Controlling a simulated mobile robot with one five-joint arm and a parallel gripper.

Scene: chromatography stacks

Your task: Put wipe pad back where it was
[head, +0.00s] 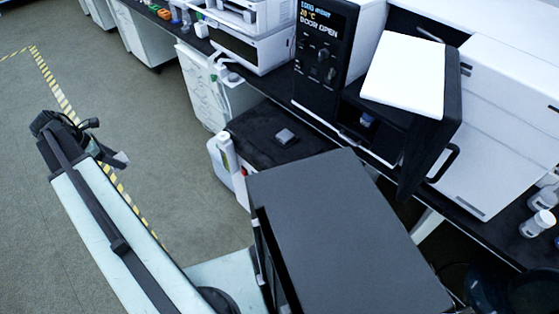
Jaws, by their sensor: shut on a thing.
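My gripper (97,147) is at the left, at the end of my pale arm, above the open floor. It is shut on a small light grey piece (119,159), which looks like the wipe pad; the dark gripper parts hide some of it. A small grey block (285,135) lies on a black surface (262,126) near the middle, well to the right of my gripper. I cannot tell what that block is.
An instrument (323,55) reading "DOOR OPEN" stands on the bench, with a dark open compartment beside it and a white panel (405,75) above. White bottles (538,222) stand at the right. Striped tape (52,80) crosses the clear floor at the left.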

